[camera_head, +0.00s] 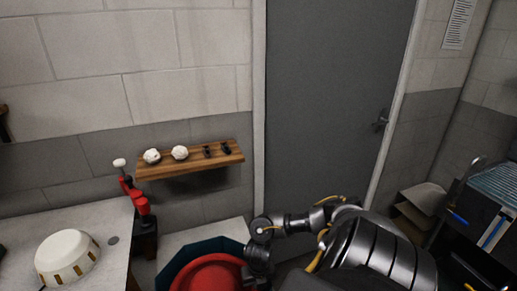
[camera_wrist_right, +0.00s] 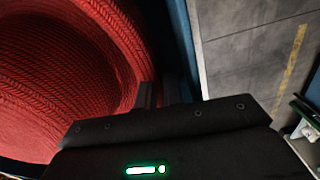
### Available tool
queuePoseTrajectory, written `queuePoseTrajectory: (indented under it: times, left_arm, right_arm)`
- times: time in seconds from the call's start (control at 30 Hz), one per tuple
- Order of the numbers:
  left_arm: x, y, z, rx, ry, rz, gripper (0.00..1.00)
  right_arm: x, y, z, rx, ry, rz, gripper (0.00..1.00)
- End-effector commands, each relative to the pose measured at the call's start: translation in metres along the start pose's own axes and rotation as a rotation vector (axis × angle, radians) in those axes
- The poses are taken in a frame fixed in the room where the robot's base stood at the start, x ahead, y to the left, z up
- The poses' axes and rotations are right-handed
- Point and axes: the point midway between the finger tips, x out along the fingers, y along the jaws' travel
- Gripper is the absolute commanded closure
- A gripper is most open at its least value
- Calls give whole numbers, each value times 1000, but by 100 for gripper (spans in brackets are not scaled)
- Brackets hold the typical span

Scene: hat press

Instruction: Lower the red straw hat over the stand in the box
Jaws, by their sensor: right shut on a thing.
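The red straw hat (camera_head: 208,277) is at the bottom of the head view, inside the outline of a dark teal box (camera_head: 172,268). In the right wrist view the woven red hat (camera_wrist_right: 60,70) fills the left side, with the box's blue wall (camera_wrist_right: 181,30) beside it. My right gripper (camera_head: 254,279) is at the hat's right edge. Its fingers (camera_wrist_right: 160,93) are shut on the hat's brim in the wrist view. The stand is hidden, and I cannot tell how high the hat is above it. My left gripper is not in view.
A pale table (camera_head: 75,233) at left carries a white round hat-like piece (camera_head: 66,257). A red lever device (camera_head: 138,203) stands at its edge. A wooden wall shelf (camera_head: 190,167) holds small items. A dark rack (camera_head: 485,210) is at right, beyond my arm.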

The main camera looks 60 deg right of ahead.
Motion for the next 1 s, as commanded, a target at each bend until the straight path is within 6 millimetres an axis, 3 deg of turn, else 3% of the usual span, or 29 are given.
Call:
queuePoseTrajectory:
  times: [0.03,0.1,0.67,0.7,0.87,1.0]
  left_arm:
    - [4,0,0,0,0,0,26]
    - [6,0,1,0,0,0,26]
    - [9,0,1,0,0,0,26]
    - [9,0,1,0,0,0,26]
    - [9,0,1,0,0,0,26]
    - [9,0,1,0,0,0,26]
  right_arm:
    - [11,0,-10,1,20,-1,100]
    - [13,0,-10,2,20,-1,100]
    - [18,0,-11,6,21,-1,100]
    - [18,0,-11,6,21,-1,88]
    - [18,0,-11,6,21,-1,67]
    - [18,0,-11,7,21,-1,66]
